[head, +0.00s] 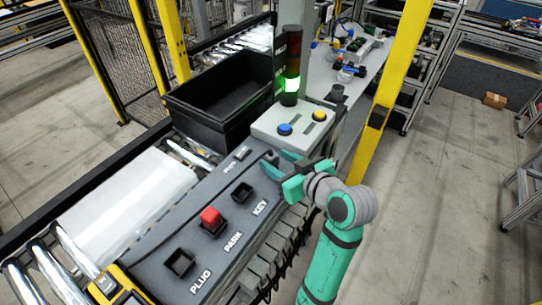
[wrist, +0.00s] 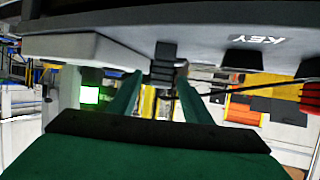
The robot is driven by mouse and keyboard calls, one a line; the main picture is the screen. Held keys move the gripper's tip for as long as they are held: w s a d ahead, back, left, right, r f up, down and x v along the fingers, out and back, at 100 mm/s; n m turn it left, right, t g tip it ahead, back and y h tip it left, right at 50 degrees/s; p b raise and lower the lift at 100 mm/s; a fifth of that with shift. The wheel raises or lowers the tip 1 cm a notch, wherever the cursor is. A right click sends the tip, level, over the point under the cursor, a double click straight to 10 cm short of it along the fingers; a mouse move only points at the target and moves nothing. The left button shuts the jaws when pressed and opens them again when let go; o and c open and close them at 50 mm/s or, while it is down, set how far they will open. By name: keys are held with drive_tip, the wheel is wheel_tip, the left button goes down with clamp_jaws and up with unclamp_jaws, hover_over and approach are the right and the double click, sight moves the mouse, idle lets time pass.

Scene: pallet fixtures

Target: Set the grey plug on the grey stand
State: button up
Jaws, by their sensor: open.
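My gripper (head: 281,168) is open at the far right end of the dark grey fixture panel (head: 150,240), with its green fingers pointing left. A small dark grey piece (head: 270,157) stands by the fingertips; it may be the grey plug, but I cannot tell surely. In the wrist view a dark ridged block (wrist: 165,64) shows between the two fingers, with no clear contact.
The PLUG socket (head: 179,262) and KEY socket (head: 242,193) look empty. A button box (head: 292,128) with a lit stack light (head: 290,75) and a black crate (head: 222,98) stand close behind. A yellow post (head: 385,100) rises to the right.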

drive_tip(key=v, duration=0.5)
drive_tip(key=shift+s, duration=0.1)
